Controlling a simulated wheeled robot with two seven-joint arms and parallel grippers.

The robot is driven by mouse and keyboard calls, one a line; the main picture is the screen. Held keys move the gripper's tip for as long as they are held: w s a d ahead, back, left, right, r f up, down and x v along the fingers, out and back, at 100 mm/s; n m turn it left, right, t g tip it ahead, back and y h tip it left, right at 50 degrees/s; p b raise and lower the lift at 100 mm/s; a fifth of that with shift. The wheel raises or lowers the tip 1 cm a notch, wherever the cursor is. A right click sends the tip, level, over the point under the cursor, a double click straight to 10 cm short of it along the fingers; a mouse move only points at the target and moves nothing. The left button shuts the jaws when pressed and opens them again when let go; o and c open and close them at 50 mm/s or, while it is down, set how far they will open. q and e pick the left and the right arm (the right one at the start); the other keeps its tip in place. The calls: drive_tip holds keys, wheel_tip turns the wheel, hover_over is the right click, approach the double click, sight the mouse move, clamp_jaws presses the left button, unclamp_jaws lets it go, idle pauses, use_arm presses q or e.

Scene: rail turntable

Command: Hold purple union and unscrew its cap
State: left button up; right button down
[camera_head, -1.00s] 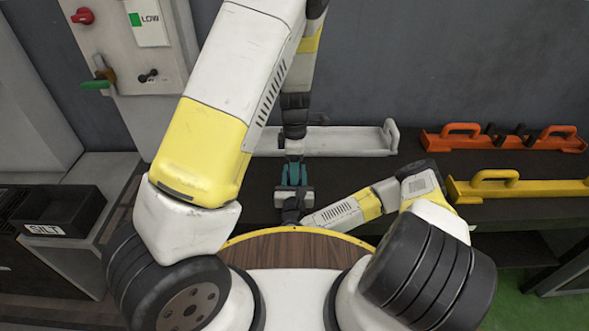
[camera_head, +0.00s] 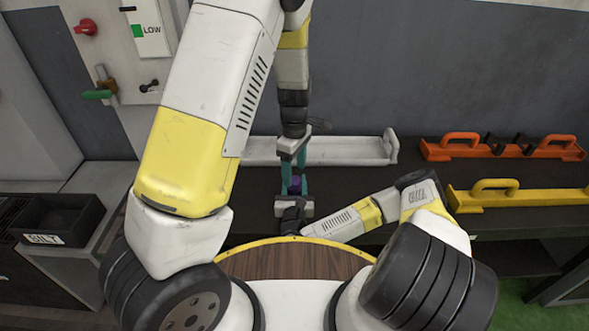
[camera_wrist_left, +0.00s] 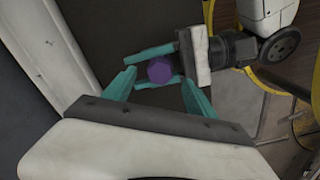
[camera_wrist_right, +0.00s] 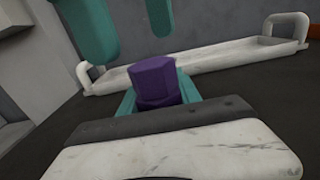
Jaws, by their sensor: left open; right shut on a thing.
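The purple union (camera_wrist_right: 152,82) stands upright between the teal fingers of my right gripper (camera_wrist_right: 156,98), which is shut on it. Its six-sided upper part shows above the fingers; its lower part is hidden. I cannot tell the cap apart from the body. In the head view the union (camera_head: 295,186) is a small purple patch. My left gripper (camera_head: 294,165) points down above it. In the left wrist view my left gripper's fingers (camera_wrist_left: 160,92) are open, one on each side of the union (camera_wrist_left: 159,69). In the right wrist view they hang above the union, apart from it and empty.
A long white tray with end handles (camera_head: 330,151) lies behind the grippers on the dark bench (camera_head: 420,180). Orange (camera_head: 455,150) and yellow (camera_head: 520,197) handled rails lie to the right. A black SILT bin (camera_head: 60,215) and a switch panel (camera_head: 120,50) are on the left.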

sight(294, 180)
use_arm(q)
drive_tip(key=m, duration=1.3)
drive_tip(key=shift+m, duration=0.3)
drive_tip(key=m, duration=0.4)
drive_tip(key=shift+m, duration=0.4)
drive_tip(key=shift+f, duration=0.1)
drive_tip(key=shift+f, duration=1.95)
